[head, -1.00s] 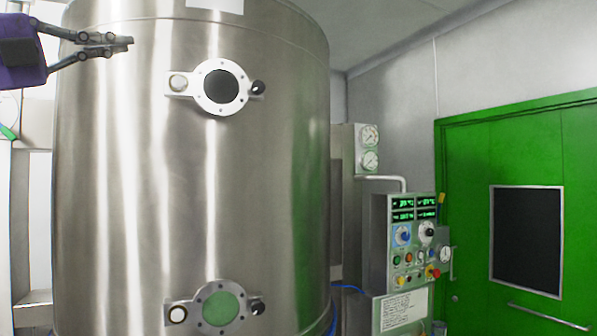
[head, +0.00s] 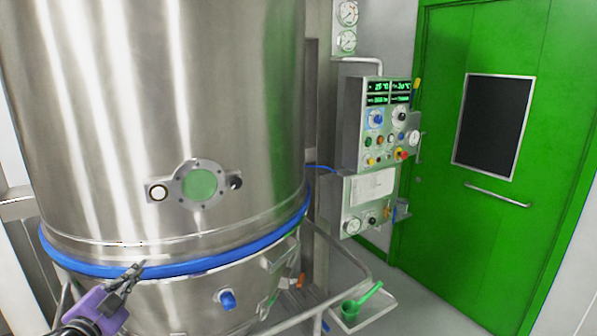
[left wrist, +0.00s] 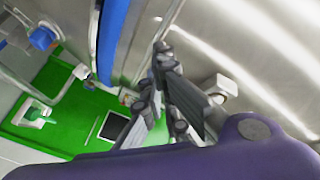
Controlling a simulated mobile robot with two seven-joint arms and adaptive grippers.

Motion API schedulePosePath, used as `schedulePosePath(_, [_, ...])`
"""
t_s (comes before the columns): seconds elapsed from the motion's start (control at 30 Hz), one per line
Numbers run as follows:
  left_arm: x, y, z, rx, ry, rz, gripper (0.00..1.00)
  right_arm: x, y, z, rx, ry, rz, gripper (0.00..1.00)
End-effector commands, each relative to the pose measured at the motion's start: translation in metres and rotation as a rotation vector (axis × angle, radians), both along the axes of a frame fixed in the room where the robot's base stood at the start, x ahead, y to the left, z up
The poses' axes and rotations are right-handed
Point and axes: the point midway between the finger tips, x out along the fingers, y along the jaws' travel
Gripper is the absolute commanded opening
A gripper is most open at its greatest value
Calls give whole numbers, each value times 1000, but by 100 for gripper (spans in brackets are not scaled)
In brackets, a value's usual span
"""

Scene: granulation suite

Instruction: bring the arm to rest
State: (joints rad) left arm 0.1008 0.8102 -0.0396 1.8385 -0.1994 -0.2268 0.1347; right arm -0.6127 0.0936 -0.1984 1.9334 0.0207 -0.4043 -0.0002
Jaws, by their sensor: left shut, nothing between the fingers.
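My left gripper (head: 133,271) is at the lower left of the head view, in front of the steel vessel (head: 120,120), near its blue ring (head: 200,264). Its dark fingers are together with nothing between them. In the left wrist view the fingers (left wrist: 160,62) lie close together at the middle, with the curved steel wall beside them on the right. I cannot tell whether they touch the vessel. The purple gripper body fills the bottom of that view. My right gripper is in neither view.
The vessel has a round green sight glass (head: 199,184) and a blue knob (head: 227,299) below the ring. A control panel (head: 378,125) stands to its right. A small tray (head: 372,311) holds a green scoop (head: 360,300). A green door (head: 490,130) closes the right side.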

Motion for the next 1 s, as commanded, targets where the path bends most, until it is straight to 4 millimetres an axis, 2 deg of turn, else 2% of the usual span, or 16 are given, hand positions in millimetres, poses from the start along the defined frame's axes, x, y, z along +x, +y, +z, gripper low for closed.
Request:
schedulePosePath(0.03, [-17, -9, -40, -49, 62, 17, 0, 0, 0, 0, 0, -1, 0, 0])
schedulePosePath(0.2, [-80, -42, -150, -198, 259, 74, 0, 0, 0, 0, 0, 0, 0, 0])
schedulePosePath(0.27, [-106, -57, -185, -257, 326, 94, 0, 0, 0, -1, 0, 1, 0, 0])
schedulePosePath(0.3, [-125, -68, -207, -298, 372, 108, 0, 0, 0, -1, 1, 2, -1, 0])
schedulePosePath(0.37, [-155, -86, -237, -366, 438, 131, 0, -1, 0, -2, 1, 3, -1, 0])
schedulePosePath(0.4, [-176, -98, -256, -412, 480, 148, 0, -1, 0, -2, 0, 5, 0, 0])
schedulePosePath(0.5, [-230, -133, -296, -544, 579, 195, 0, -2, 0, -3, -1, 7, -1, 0])
schedulePosePath(0.63, [-295, -174, -331, -693, 673, 265, 0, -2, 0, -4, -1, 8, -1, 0])
schedulePosePath(0.7, [-324, -188, -343, -742, 710, 305, 0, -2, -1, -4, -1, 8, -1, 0])
schedulePosePath(0.8, [-353, -196, -355, -781, 748, 349, 0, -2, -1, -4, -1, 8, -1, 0])
schedulePosePath(0.9, [-368, -195, -360, -784, 766, 368, 0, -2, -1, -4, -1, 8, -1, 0])
schedulePosePath(1.0, [-371, -194, -362, -782, 770, 371, 0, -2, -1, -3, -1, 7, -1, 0])
